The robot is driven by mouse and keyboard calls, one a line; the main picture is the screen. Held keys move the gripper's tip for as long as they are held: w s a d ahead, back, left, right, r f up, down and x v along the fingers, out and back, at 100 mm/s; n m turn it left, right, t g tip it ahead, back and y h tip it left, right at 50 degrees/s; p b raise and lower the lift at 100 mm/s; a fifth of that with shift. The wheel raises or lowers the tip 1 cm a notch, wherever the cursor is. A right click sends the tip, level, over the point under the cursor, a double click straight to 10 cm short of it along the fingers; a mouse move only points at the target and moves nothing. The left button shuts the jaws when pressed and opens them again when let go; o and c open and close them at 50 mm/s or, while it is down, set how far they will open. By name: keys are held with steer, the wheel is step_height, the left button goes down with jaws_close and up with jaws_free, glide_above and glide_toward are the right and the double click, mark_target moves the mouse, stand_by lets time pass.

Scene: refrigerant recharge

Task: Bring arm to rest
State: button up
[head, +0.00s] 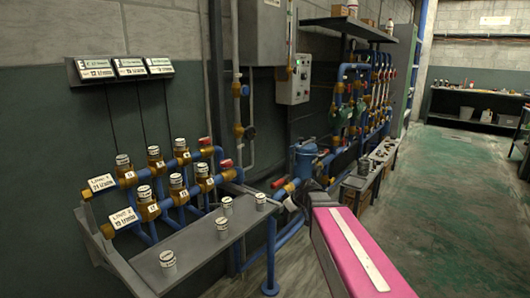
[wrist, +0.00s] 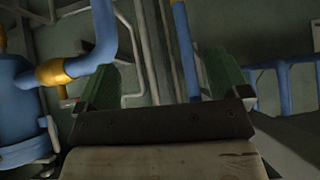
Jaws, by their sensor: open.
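My gripper (wrist: 161,80) shows in the wrist view with its two green fingers spread apart, one on each side. The space between the fingers holds nothing; pipes and a grey-green wall show behind it. In the head view my pink arm with a white stripe reaches up from the bottom right towards the blue vessel (head: 305,160) by the wall. The gripper itself is hard to make out there.
A grey bench (head: 205,243) at left carries several small white-labelled caps beside a valved pipe manifold (head: 165,182). A grey control box (head: 293,80) hangs on the wall. Blue pipes (wrist: 103,35) are close in the wrist view. The green floor (head: 440,190) at right is clear.

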steer(key=s+d+f+m+g+h, duration=0.2)
steer(key=s+d+f+m, duration=0.3)
steer(key=s, duration=0.3)
steer(key=s+d+f+m+g+h, duration=0.2)
steer(key=s+d+f+m+h, duration=0.3)
steer(key=s+d+f, duration=0.1)
step_height(320, 180, down, 2)
steer(key=shift+s+d+f+g, duration=0.15)
steer(key=shift+s+g, duration=0.15)
steer(key=shift+s, duration=0.55)
